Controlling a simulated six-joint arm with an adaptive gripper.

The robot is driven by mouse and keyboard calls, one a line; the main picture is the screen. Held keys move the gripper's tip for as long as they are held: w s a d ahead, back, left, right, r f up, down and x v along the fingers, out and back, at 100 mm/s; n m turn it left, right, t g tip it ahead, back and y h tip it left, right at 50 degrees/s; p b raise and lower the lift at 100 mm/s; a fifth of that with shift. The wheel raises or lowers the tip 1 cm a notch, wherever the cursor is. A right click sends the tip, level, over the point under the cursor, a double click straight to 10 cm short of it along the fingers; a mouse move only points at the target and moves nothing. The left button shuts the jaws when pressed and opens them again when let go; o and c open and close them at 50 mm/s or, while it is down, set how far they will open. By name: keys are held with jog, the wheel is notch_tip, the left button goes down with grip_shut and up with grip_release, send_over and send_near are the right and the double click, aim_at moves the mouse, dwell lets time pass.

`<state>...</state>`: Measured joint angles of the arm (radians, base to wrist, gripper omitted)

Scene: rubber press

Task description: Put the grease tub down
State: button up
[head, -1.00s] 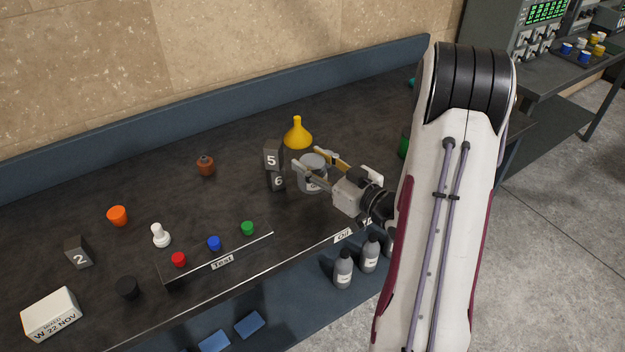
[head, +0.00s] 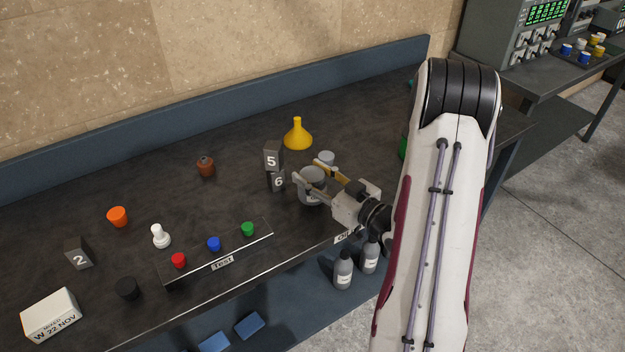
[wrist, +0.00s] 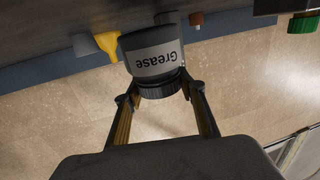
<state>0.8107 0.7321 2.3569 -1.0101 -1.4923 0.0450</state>
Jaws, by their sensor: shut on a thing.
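The grease tub (head: 311,187) is a grey tub with a dark ribbed lid. My gripper (head: 318,186) is shut on it, one finger on each side. In the wrist view the tub (wrist: 152,55) appears upside down with its "Grease" label readable, and my gripper (wrist: 158,92) grips it near the lid. The tub looks upright, at or just above the dark bench top (head: 110,190); I cannot tell whether its base touches.
Number blocks 5 (head: 272,158) and 6 (head: 278,181) stand just left of the tub. A pale round container (head: 326,158) and a yellow funnel (head: 298,135) are behind it. Bottles (head: 343,270) stand below the bench's front edge.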

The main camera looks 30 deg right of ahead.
aim_at(322, 186)
jog(key=shift+f, duration=0.9)
jog(key=shift+f, duration=0.15)
jog(key=o, duration=1.4)
jog(key=shift+c, duration=0.2)
jog(key=shift+f, duration=0.1)
jog(key=shift+d+v, duration=0.2)
jog(key=shift+v, duration=3.65)
jog(key=shift+o, duration=0.7)
